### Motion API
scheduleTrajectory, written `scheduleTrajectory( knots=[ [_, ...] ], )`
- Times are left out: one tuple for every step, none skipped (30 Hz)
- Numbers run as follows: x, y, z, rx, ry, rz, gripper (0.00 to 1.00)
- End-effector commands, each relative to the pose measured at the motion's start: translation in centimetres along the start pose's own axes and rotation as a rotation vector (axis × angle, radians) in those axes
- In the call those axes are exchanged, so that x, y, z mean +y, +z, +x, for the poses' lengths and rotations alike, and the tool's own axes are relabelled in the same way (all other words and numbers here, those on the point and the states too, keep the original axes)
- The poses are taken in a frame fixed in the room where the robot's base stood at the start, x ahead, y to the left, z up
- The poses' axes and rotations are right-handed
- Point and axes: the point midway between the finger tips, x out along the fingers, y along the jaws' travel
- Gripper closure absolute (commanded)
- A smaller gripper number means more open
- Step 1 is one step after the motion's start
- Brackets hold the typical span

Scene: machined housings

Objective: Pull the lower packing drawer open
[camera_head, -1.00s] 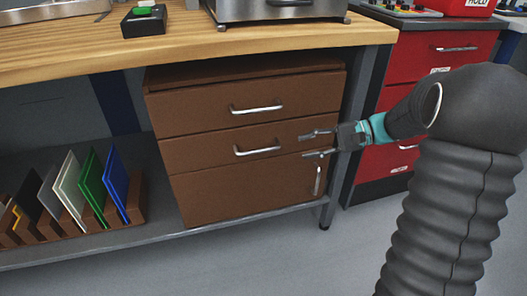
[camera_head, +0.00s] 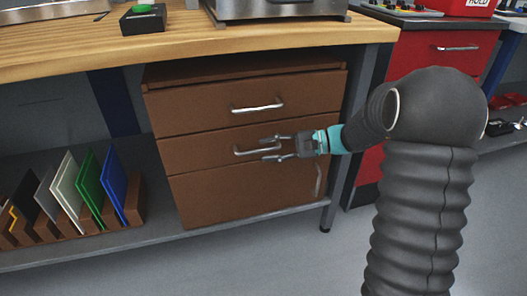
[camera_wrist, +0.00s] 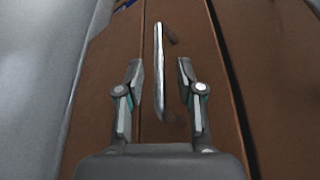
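The brown drawer unit stands under the wooden bench. Its lower packing drawer (camera_head: 205,153) is the second one down, shut, with a silver bar handle (camera_head: 245,152). My gripper (camera_head: 265,149) is open at the right part of this handle in the head view. In the wrist view the handle (camera_wrist: 159,70) runs between the two spread fingers of my gripper (camera_wrist: 159,80), with a gap on both sides. The fingers do not appear to touch the bar.
The upper drawer (camera_head: 190,109) with its own handle is shut above. A door with a vertical handle (camera_head: 318,180) is below. A rack of coloured panels (camera_head: 115,180) stands left on the grey shelf. A red cabinet (camera_head: 425,60) stands to the right.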

Motion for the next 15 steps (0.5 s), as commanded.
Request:
scheduleTrajectory(
  knots=[
    [0.1,0.0,0.7,-0.001,0.001,0.0,0.63],
    [0.1,0.0,1.0,-0.001,0.001,0.0,0.63],
    [0.0,0.0,1.3,-0.001,0.0,0.0,0.63],
    [0.0,0.0,1.5,-0.001,0.0,0.0,0.63],
    [0.0,0.0,1.7,-0.001,0.0,0.0,0.63],
    [0.0,0.0,1.9,-0.001,0.001,0.0,0.63],
    [0.0,0.0,2.0,-0.001,0.001,0.0,0.63],
    [0.0,0.0,2.0,-0.001,0.001,0.001,0.63],
    [0.0,0.0,2.1,0.0,0.0,0.001,0.63],
    [0.0,0.0,2.1,0.0,0.0,0.001,0.63],
    [0.0,0.0,2.1,0.0,0.0,0.001,0.63],
    [0.0,0.0,2.1,0.0,0.0,0.001,0.63],
    [0.0,0.0,2.1,0.0,0.0,0.001,0.63],
    [0.0,0.0,2.1,0.0,0.0,0.001,0.63],
    [0.0,0.0,2.1,0.0,0.0,0.001,0.63]
  ],
)
